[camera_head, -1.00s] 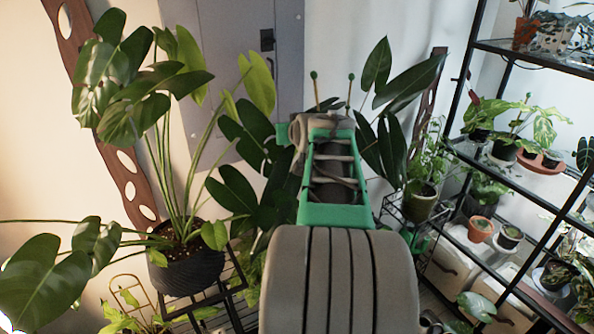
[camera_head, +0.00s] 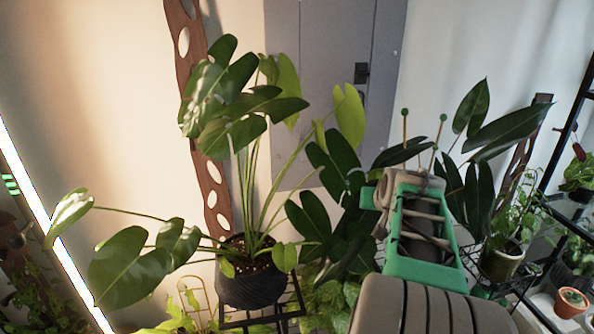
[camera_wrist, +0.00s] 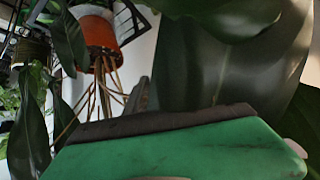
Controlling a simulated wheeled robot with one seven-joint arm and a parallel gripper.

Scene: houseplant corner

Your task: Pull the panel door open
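The panel door (camera_head: 335,60) is a grey flat panel on the back wall, at the top middle of the head view. It looks shut, and a black latch (camera_head: 361,72) sits near its right edge. Leaves cover part of its lower area. My gripper (camera_head: 410,187) is at the far end of my green and grey arm, below and right of the panel, among dark leaves and apart from the latch. Its fingers cannot be made out. The wrist view shows a green part with a dark edge strip, large leaves close by, and no panel.
A large plant in a black pot (camera_head: 250,283) stands on a slatted stand, its leaves reaching in front of the panel. Two thin stakes with green tips (camera_head: 404,112) rise near my gripper. A black shelf with pots (camera_head: 571,302) stands at right. An orange pot (camera_wrist: 97,30) shows in the wrist view.

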